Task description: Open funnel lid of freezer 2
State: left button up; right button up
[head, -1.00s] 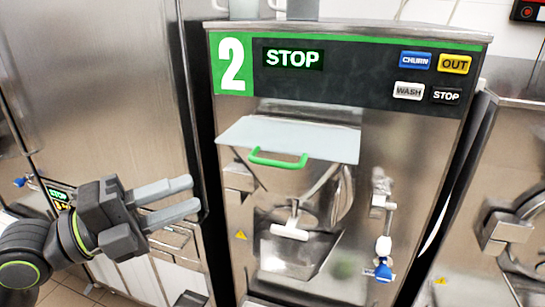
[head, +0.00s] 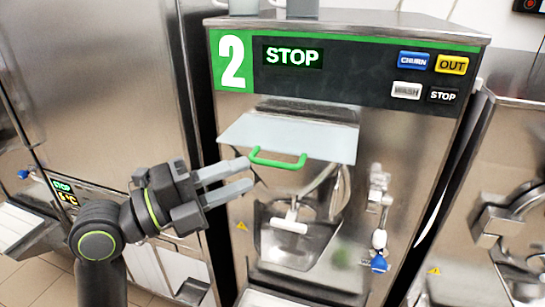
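Freezer 2 (head: 400,135) stands in the middle of the head view, with a green "2" label and a lit STOP display. Its funnel lid (head: 330,140) is a pale flat plate below the panel, lying closed over the funnel. A green handle (head: 278,160) runs along the lid's front edge. My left gripper (head: 250,174) is open and empty. Its two fingers point right, with their tips close to the left end of the green handle. I cannot tell whether they touch it. My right gripper is not in view.
The panel has CHURN, OUT, WASH and STOP buttons (head: 443,96). Below the lid are a white-handled outlet (head: 290,222) and a blue-tipped tap (head: 380,250). Steel machines stand close on the left (head: 100,80) and right (head: 510,180). Containers (head: 300,8) stand on top.

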aim_at(269, 165)
pick_arm(q)
jog(key=shift+p+x, duration=1.15)
jog(key=shift+x, duration=2.2)
jog(key=shift+c, duration=0.3)
grip_shut()
